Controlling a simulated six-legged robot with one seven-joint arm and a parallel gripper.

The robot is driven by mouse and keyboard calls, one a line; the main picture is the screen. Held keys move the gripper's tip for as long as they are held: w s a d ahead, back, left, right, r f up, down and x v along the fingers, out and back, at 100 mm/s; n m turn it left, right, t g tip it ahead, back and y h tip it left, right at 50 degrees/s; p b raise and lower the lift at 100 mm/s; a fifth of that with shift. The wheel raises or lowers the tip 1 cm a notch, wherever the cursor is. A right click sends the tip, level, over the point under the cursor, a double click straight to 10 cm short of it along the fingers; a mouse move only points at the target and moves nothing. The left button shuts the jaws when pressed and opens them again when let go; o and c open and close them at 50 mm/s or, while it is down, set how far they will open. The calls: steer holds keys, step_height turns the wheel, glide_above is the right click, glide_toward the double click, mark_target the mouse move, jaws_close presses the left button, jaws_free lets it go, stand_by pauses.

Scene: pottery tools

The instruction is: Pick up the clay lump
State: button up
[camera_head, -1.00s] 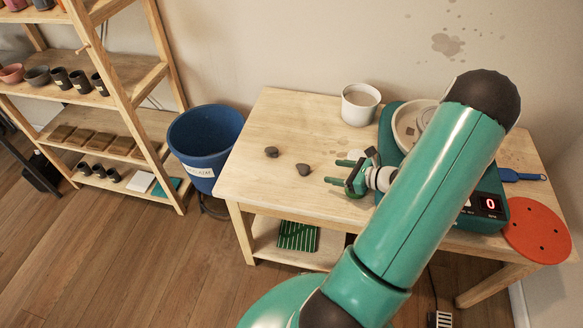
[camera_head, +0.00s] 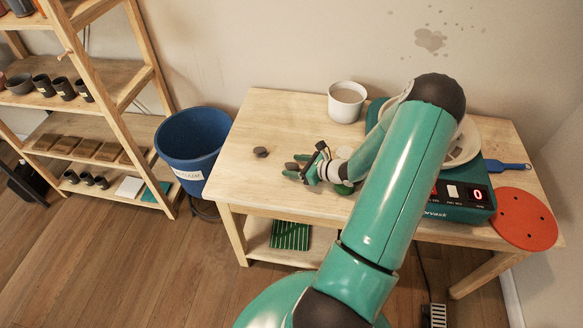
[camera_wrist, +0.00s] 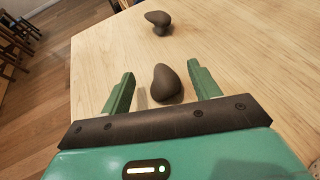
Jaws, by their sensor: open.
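Two dark brown-grey clay lumps lie on the wooden table. The nearer lump (camera_wrist: 166,84) sits between the two green fingers of my gripper (camera_wrist: 160,69) in the wrist view. In the head view this lump (camera_head: 291,166) is partly covered by the fingers. The other lump (camera_head: 261,152) lies to its left, apart from the fingers; the wrist view shows it (camera_wrist: 158,20) beyond the fingertips. My gripper (camera_head: 295,166) is open, low over the table. Light gaps show between the near lump and both fingers.
A white cup (camera_head: 346,102) stands at the back. A green scale (camera_head: 455,212) reading 0 bears a bowl (camera_head: 469,140) on the right, beside a red disc (camera_head: 524,218). A blue bucket (camera_head: 192,147) stands left of the table (camera_head: 245,188). The table's left part is mostly clear.

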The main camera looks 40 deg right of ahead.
steer(key=shift+x, duration=0.9)
steer(key=c, duration=1.1)
steer(key=shift+o, duration=0.2)
steer(key=shift+r, duration=0.6)
steer(key=s+a+r, duration=0.6)
steer(key=s+r, duration=0.5)
steer(key=s, duration=0.1)
steer(key=shift+s+a+r, duration=0.2)
steer(key=shift+a+r, duration=0.1)
steer(key=shift+r, duration=0.05)
